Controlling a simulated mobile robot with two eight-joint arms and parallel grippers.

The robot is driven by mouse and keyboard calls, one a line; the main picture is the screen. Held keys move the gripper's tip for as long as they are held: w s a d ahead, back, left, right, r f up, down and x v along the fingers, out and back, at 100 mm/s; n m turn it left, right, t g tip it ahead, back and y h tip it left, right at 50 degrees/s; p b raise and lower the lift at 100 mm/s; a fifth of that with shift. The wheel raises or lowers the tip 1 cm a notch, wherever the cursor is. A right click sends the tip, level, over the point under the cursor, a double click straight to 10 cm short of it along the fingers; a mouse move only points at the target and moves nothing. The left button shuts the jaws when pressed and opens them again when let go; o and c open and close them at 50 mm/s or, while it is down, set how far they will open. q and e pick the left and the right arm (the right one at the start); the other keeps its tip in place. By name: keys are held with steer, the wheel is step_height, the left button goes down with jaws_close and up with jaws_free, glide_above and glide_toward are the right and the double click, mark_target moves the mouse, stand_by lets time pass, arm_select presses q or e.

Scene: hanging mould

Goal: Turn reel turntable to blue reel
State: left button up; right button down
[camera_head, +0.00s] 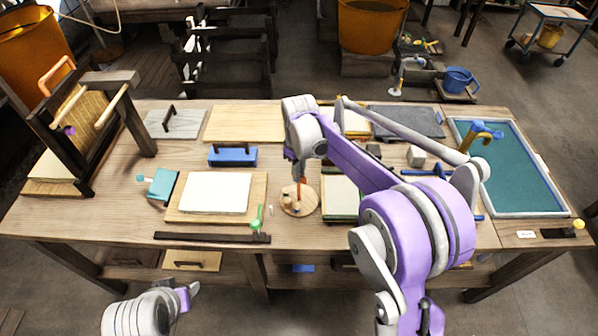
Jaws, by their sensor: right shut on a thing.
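The reel turntable (290,210) is a small round wooden disc on the workbench, right of the white sheet. A thin reddish post (300,188) rises from it, with small pale pieces around its foot. I cannot make out a blue reel there. My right gripper (298,172) points down from above and is shut on the top of the post; my own wrist hides part of the grip. My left gripper (187,296) hangs low in front of the bench, far from the turntable. Its fingers are too unclear to tell open from shut.
A white sheet on a wooden board (259,205) lies left of the turntable, and a green-edged frame (341,208) lies close on its right. A dark bar (200,236) runs along the front edge. A blue block (233,157) stands behind. A teal screen (505,165) lies far right.

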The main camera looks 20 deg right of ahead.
steer(key=shift+m, duration=0.3)
steer(key=m+b, duration=0.1)
steer(key=m, duration=0.3)
steer(key=shift+m, duration=0.3)
steer(key=m, duration=0.4)
steer(key=shift+m+b, duration=0.3)
steer(key=shift+b, duration=0.05)
stand_by(0.4)
steer(key=c, duration=0.9)
jaws_free()
steer(key=shift+r, duration=0.15)
step_height(320, 180, up, 11)
steer(key=shift+f, duration=0.2)
